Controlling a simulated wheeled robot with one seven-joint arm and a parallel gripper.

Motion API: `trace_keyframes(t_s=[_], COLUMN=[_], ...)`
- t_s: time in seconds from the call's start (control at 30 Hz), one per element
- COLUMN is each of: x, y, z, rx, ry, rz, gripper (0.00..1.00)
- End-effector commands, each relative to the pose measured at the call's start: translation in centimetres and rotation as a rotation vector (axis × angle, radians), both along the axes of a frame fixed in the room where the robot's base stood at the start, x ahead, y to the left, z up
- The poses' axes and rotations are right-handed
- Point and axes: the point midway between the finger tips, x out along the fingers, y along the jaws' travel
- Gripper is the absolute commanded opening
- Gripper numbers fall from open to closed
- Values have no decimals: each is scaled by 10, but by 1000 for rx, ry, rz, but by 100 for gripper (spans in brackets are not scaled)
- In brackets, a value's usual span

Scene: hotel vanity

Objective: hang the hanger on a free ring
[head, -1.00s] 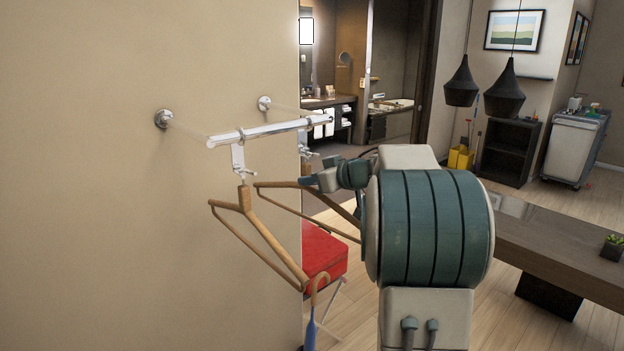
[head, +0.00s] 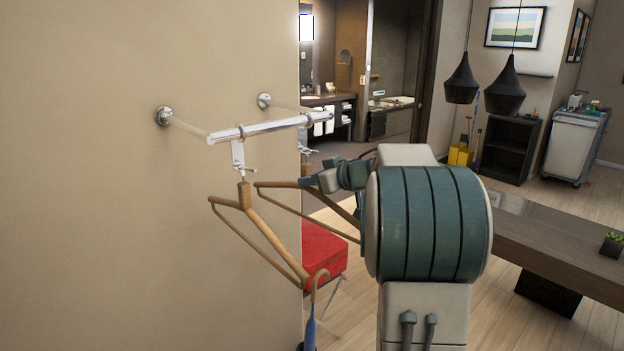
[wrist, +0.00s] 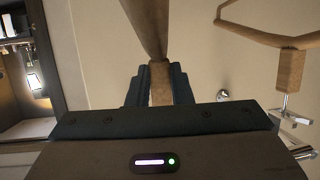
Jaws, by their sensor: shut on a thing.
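A wooden hanger (head: 262,232) hangs from a ring fitting (head: 238,157) at the near left end of the chrome rail (head: 278,128). It also shows at the top right of the wrist view (wrist: 290,70). My gripper (wrist: 160,88) is shut on the neck of a second wooden hanger (wrist: 146,22), held to the right of the hanging one. In the head view the held hanger (head: 285,207) is below the rail, apart from it, with its right part hidden by my arm. Another metal fitting (head: 306,152) shows under the rail's far part, partly hidden; I cannot tell whether it is free.
The rail stands off the beige wall (head: 120,240) on two mounts. A red-topped stand (head: 322,252) and a blue item with a curved tan handle (head: 310,325) are below. A dark table (head: 550,255) stands at the right.

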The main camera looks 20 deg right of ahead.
Motion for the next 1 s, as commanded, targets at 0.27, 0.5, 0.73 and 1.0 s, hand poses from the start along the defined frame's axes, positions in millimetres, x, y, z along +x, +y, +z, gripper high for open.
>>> trace_keyframes(t_s=[0.27,0.5,0.73,1.0], x=[0,-2,-31,-83], y=[0,-1,-18,-44], z=[0,1,12,33], rx=[0,-1,-2,-2], ry=[0,0,-3,-3], rz=[0,0,-4,-2], gripper=[45,45,45,45])
